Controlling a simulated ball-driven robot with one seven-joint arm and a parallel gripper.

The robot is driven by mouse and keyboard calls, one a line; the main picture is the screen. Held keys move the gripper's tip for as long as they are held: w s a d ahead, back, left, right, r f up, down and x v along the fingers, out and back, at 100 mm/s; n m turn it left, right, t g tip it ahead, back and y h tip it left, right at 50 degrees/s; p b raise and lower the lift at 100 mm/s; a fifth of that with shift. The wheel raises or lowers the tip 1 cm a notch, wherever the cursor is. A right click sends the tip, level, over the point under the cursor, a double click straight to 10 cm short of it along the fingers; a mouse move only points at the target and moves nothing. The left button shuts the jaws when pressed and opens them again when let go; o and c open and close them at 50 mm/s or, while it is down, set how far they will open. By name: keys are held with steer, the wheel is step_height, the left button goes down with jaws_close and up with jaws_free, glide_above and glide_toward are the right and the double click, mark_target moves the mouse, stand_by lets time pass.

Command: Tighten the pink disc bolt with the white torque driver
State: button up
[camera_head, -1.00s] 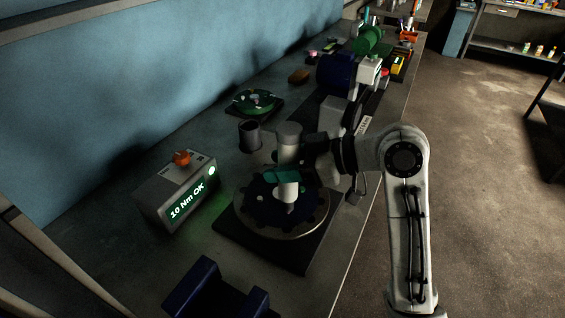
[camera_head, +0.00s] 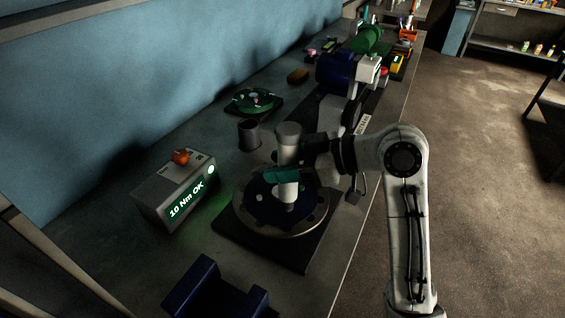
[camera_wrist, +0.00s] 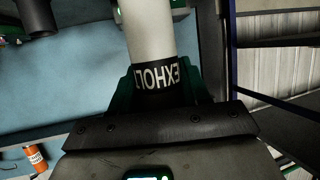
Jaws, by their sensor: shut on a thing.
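The white torque driver (camera_head: 289,152) stands upright with its lower end over the dark blue notched disc (camera_head: 252,208) on a round metal plate. A teal part (camera_head: 280,175) crosses its lower shaft. My gripper (camera_head: 302,148) is shut on the driver from the right. In the wrist view the driver (camera_wrist: 148,30) is a pale cylinder with a black lettered band, between the green-padded fingers of my gripper (camera_wrist: 163,88). The pink disc bolt cannot be made out; the driver's tip is largely hidden. A grey box (camera_head: 178,193) shows green "10 Nm OK".
A dark cup (camera_head: 249,134) stands behind the plate. A green disc (camera_head: 254,101) lies farther back. A blue holder (camera_head: 215,291) stands in front. A blue and white machine (camera_head: 340,75) stands behind to the right. Bare bench shows near the wall.

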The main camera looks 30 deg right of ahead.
mark_target(284, 150)
steer(key=shift+f, duration=0.85)
stand_by(1.9)
steer(key=shift+r, duration=0.1)
steer(key=shift+r+p, duration=1.95)
steer(key=shift+r, duration=0.65)
steer(key=shift+d, duration=0.1)
